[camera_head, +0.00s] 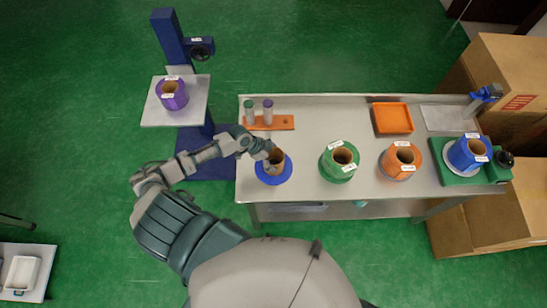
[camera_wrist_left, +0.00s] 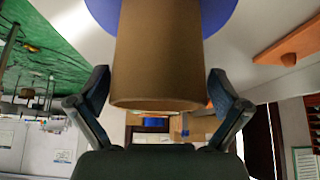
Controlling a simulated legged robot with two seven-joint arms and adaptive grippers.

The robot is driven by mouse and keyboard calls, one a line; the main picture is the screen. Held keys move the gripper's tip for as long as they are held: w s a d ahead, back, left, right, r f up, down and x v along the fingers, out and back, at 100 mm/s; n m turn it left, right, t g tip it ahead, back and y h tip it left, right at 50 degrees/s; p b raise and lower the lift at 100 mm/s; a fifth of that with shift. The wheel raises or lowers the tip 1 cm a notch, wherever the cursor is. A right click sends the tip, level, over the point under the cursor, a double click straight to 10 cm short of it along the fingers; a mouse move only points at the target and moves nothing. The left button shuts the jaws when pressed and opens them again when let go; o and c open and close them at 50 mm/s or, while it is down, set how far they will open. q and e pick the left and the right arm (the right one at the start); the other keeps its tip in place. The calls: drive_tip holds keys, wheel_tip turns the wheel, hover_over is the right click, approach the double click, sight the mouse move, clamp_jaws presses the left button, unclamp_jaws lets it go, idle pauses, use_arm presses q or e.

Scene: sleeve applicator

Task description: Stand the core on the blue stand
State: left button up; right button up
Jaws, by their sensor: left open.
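The core, a brown cardboard tube (camera_head: 277,158), stands upright on the round blue stand (camera_head: 273,180) at the left end of the table. The core also fills the upper middle of the left wrist view (camera_wrist_left: 158,50), with the blue stand (camera_wrist_left: 217,12) at its far end. My left gripper (camera_head: 268,151) is open at the core. In the left wrist view its two fingers (camera_wrist_left: 158,88) lie on either side of the tube, with small gaps visible. My right gripper is not in view.
Green (camera_head: 338,166), orange (camera_head: 399,163) and blue (camera_head: 466,155) rolls stand to the right. An orange rack (camera_head: 284,123) with two small cylinders and an orange tray (camera_head: 392,118) lie behind. A purple roll (camera_head: 171,94) sits on a raised platform at left.

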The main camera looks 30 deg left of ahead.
use_arm(q)
drive_tip(key=v, duration=1.2)
drive_tip(key=shift+d, duration=0.1)
drive_tip(key=shift+s, duration=0.1)
